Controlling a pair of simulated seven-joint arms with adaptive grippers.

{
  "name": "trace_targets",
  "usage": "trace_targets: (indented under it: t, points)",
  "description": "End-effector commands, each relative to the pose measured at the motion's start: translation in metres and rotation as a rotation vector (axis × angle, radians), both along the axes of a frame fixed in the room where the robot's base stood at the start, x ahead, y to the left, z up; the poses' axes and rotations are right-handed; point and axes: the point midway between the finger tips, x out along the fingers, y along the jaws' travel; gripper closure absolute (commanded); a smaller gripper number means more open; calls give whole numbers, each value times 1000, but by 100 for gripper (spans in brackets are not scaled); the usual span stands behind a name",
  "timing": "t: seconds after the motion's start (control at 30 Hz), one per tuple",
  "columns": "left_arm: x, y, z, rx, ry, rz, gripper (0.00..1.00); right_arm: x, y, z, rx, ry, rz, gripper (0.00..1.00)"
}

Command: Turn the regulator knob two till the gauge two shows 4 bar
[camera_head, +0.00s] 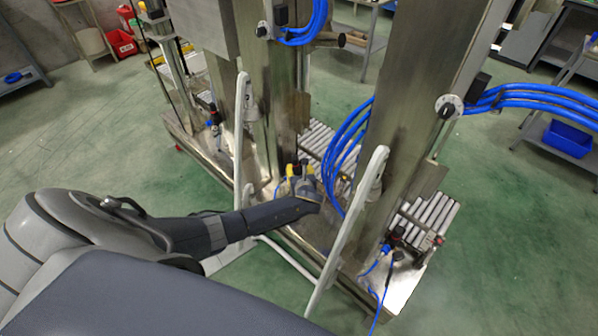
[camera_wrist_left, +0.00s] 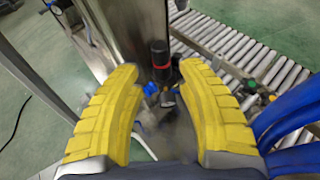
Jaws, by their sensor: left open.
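A regulator with an upright black knob (camera_wrist_left: 160,53) and a red ring under it stands beside a steel column, in the middle of the left wrist view. Its blue fitting (camera_wrist_left: 151,89) shows below the knob. My left gripper (camera_wrist_left: 160,76) is open, with one yellow finger on each side of the regulator in that view; I cannot tell whether they touch it. In the head view my left gripper (camera_head: 301,172) is at the middle station and largely hides this regulator. I cannot read any gauge on it. My right gripper is not in view.
Steel columns (camera_head: 395,130) and white bars (camera_head: 352,215) flank my left arm. Blue hoses (camera_head: 345,150) hang right of the gripper. Roller conveyors (camera_head: 432,215) lie behind. Other regulators stand at the left (camera_head: 214,117) and right (camera_head: 397,234) stations.

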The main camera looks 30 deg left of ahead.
Motion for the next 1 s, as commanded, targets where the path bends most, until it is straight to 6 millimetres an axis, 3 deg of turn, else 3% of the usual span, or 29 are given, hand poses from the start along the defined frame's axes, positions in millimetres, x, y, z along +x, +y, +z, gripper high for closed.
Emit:
trace_targets:
  t: [0.23, 0.83, 1.0]
  points:
    - [-9, -7, 5, -1, -1, 0, 62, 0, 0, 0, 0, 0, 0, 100]
    - [-10, -9, 6, -12, -10, 6, 62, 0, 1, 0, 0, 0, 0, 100]
    - [-5, -22, -9, -222, -98, 26, 62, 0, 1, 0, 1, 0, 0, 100]
